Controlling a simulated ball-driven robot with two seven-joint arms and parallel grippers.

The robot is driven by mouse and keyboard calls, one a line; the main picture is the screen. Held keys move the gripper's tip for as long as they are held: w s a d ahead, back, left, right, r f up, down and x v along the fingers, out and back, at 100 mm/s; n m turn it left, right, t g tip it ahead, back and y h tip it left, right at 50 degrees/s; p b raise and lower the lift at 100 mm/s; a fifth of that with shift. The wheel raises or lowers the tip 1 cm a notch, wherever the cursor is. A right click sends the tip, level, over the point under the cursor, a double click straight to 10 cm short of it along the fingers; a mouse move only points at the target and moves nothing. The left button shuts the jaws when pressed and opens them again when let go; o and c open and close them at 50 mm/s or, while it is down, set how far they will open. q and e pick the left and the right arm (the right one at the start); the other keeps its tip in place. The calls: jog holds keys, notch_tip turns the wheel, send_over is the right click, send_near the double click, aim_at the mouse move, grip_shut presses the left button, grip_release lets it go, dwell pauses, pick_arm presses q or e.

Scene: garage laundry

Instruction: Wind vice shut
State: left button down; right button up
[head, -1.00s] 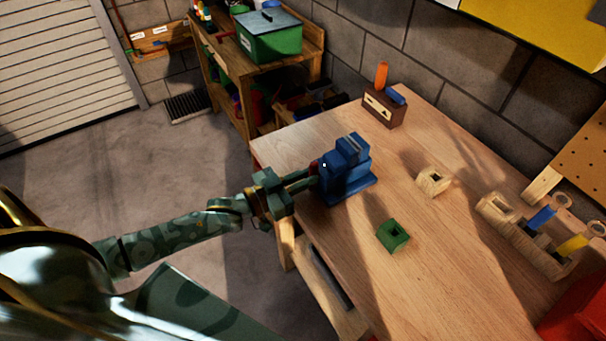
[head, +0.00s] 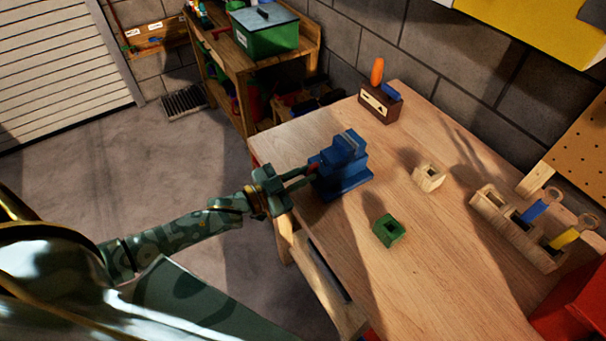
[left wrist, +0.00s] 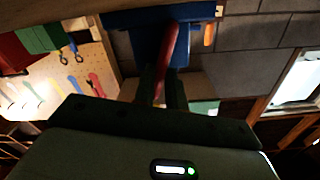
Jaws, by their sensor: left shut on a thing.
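The blue vice (head: 341,172) stands upright on the wooden workbench near its left edge. Its red handle (head: 315,167) is on the side facing my arm. My left gripper (head: 307,172) reaches in from the left and is shut on the red handle. In the left wrist view the handle (left wrist: 169,45) runs up from between the dark fingers (left wrist: 160,90), with the blue vice body (left wrist: 146,42) behind it. I cannot tell how wide the vice jaws stand apart. My right gripper is out of view.
The workbench (head: 430,240) also holds a green block (head: 389,231), a small wooden block (head: 428,178), a wooden holder (head: 510,228) with blue and yellow handled tools, and a brown box (head: 380,103). A red object (head: 575,305) sits at the lower right. Open floor lies left.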

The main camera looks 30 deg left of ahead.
pick_arm(q)
jog(key=c, duration=1.7)
grip_release()
jog(key=shift+s+f, duration=0.1)
jog(key=shift+f, duration=0.1)
jog(key=shift+c, duration=0.2)
jog(key=o, duration=0.3)
jog(key=shift+s+a+r, duration=0.1)
jog(key=shift+s+a, duration=0.05)
jog(key=shift+a, duration=0.05)
jog(key=shift+d, duration=0.1)
jog(key=v, duration=1.6)
jog(key=shift+a+p, duration=0.2)
jog(key=shift+p, duration=0.25)
